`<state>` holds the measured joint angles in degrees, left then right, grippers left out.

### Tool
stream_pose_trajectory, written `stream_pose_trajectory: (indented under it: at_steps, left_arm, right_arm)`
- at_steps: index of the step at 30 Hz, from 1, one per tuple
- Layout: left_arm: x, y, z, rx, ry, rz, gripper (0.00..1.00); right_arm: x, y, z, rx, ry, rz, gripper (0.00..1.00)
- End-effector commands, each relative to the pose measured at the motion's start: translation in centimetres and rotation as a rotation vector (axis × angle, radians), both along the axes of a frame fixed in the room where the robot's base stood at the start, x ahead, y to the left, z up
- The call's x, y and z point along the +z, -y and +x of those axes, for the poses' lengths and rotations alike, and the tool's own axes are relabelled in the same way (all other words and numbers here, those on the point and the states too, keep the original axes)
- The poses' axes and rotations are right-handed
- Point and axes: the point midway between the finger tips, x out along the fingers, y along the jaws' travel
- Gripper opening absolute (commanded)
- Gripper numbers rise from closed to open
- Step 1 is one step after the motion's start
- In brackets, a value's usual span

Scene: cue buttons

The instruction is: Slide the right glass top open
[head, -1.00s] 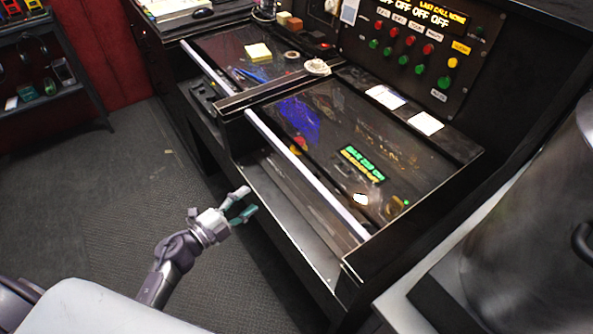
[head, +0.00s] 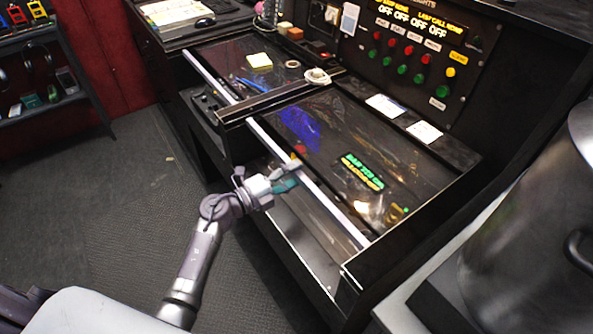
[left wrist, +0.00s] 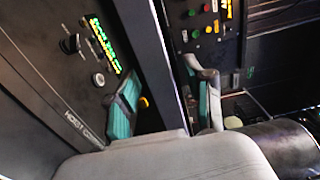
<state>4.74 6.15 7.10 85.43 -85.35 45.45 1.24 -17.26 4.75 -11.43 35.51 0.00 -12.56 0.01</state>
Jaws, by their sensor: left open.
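The right glass top (head: 330,135) is a dark panel with a long silver bar (head: 325,198) along its front edge. Lit green and yellow lettering shows through the glass. My left gripper (head: 293,173) is open at the middle of this bar, its teal-padded fingertips overlapping the bar in the head view. In the left wrist view the two fingers of my left gripper (left wrist: 168,95) stand apart, with a dark edge (left wrist: 150,55) running between them. I cannot tell whether either finger touches the bar. My right gripper is not in view.
A panel of coloured buttons (head: 410,55) stands behind. White cards (head: 424,132) lie at the back edge. A large metal drum (head: 530,230) is at right. The floor at left is clear.

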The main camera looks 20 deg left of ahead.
Motion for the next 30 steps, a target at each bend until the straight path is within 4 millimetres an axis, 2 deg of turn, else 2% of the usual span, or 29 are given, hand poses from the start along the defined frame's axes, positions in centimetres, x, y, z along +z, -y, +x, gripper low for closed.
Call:
stream_pose_trajectory:
  at_steps: [4, 13, 23, 30]
  left_arm:
    - [0.02, 0.67, 0.83, 0.0, 0.0, 0.0, 0.52]
    - [-0.06, 0.82, 0.97, -0.001, -0.001, 0.0, 0.52]
    - [-0.06, 0.79, 0.95, -0.001, -0.001, 0.001, 0.0]
    - [-0.08, 0.78, 0.94, -0.001, -0.002, 0.0, 0.0]
  right_arm:
    - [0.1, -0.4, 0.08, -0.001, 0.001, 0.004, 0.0]
    - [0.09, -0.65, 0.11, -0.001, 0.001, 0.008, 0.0]
    - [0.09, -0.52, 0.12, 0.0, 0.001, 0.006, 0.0]
    - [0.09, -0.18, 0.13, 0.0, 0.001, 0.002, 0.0]
